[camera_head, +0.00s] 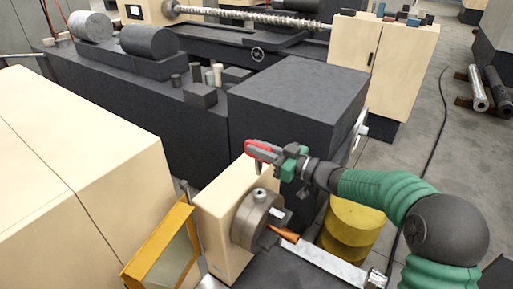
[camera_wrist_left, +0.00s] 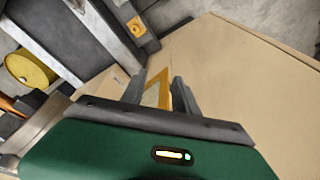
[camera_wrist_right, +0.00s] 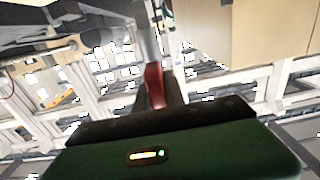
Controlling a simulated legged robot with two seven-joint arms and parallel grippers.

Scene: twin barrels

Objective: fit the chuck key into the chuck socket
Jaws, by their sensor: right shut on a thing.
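The chuck key has a red handle (camera_head: 260,147) and a grey shaft that points down in the head view. My right gripper (camera_head: 273,152) is shut on the key. The red handle (camera_wrist_right: 154,84) also shows between the fingers in the right wrist view. The round grey chuck (camera_head: 252,220) sits on the cream headstock, below the key. A small round fitting on the chuck's top (camera_head: 260,193), apparently the socket, is under the shaft with a gap between. My left gripper (camera_wrist_left: 160,88) is open and empty in the left wrist view; it is out of the head view.
An orange-framed guard (camera_head: 160,248) stands left of the chuck. An orange-handled tool (camera_head: 284,234) is at the chuck's right. A yellow barrel (camera_head: 350,232) stands behind the lathe bed. A large dark block (camera_head: 298,100) is behind my right gripper.

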